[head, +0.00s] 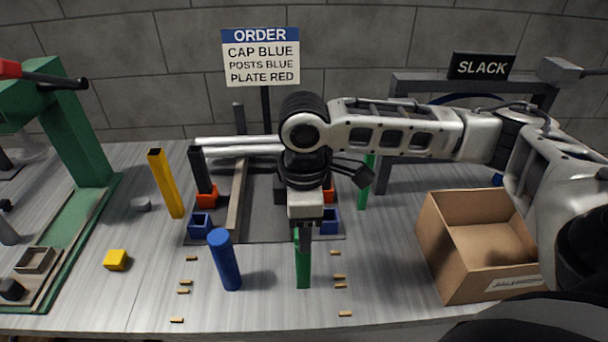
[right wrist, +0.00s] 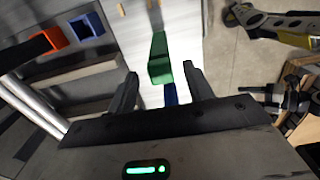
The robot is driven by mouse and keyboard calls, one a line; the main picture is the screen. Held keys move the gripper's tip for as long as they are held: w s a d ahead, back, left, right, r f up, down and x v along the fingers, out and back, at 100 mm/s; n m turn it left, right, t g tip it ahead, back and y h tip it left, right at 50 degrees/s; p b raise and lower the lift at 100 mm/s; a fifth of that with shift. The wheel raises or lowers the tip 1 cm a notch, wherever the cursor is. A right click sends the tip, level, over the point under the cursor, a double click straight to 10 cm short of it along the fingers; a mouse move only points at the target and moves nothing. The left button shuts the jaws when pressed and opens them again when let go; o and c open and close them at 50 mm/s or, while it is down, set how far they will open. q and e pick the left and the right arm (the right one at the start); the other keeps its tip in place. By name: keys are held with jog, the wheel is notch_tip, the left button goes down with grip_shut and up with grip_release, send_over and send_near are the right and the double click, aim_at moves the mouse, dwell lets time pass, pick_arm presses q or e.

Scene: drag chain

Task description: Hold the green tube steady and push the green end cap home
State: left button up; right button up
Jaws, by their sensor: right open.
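A green tube (head: 303,272) stands upright near the front middle of the bench. My right gripper (head: 304,240) is above it, pointing down, its fingers overlapping the tube's upper part in the head view. In the right wrist view the open fingers (right wrist: 161,72) lie on either side of a green piece (right wrist: 160,58), with gaps visible. A second green post (head: 364,185) stands farther back, partly hidden by my right arm. I cannot pick out a separate green end cap. My left gripper is not in view.
A blue cylinder (head: 224,262) stands left of the green tube. A dark plate (head: 262,232) with blue and orange sockets lies behind. A cardboard box (head: 460,275) is at right, a green press (head: 85,140) at left. Small brass pieces lie in front; a yellow block (head: 116,260) lies left.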

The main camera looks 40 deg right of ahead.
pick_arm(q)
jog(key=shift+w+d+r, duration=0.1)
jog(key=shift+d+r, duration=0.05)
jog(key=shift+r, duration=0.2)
pick_arm(e)
notch_tip(320, 180, up, 15)
jog(key=shift+f, duration=0.2)
jog(key=shift+s+f, duration=0.1)
